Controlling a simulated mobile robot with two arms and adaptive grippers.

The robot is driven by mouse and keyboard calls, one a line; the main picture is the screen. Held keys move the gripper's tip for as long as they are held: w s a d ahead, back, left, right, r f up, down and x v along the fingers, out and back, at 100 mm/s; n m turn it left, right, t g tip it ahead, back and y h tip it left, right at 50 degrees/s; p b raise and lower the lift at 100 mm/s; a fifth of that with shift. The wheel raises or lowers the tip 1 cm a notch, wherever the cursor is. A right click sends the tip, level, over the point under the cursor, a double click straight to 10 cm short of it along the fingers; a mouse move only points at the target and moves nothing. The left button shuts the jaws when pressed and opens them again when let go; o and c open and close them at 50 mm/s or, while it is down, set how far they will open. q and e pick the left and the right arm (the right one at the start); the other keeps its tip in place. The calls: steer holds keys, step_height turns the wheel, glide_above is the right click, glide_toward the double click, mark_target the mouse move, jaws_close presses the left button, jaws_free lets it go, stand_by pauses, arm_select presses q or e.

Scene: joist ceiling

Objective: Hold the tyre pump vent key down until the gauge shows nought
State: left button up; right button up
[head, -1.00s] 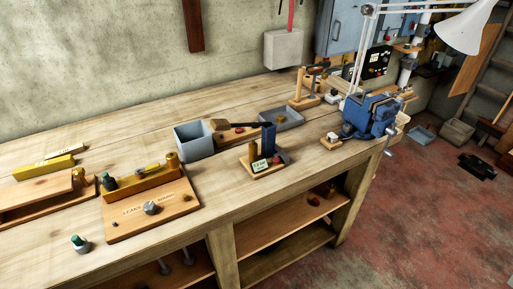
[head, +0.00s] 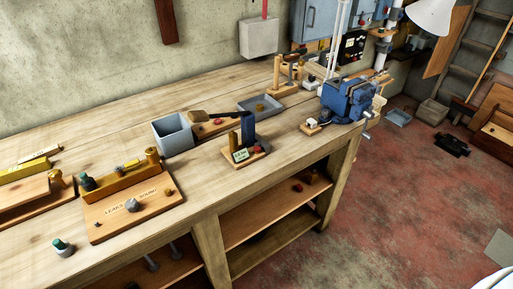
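Neither of my grippers shows in the head view. I cannot make out for certain which thing is the tyre pump, and no gauge reading is legible. A small wooden stand (head: 246,163) near the bench's front edge carries a dark blue upright block (head: 248,127), a brass-coloured post, a pale label (head: 240,155) and a small red part (head: 257,149). A small wooden base with a white-topped piece (head: 311,123) sits right of it. A wooden board with lettering (head: 110,215) carries a grey knob (head: 131,205) and a brass-coloured bar (head: 115,183).
The wooden workbench (head: 205,188) runs along the wall. A grey bin (head: 172,137), a shallow grey tray (head: 271,110) and a blue vice (head: 347,98) stand on it. A green-topped piece (head: 62,246) is near the front left. Red floor (head: 400,200) right of the bench is mostly clear.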

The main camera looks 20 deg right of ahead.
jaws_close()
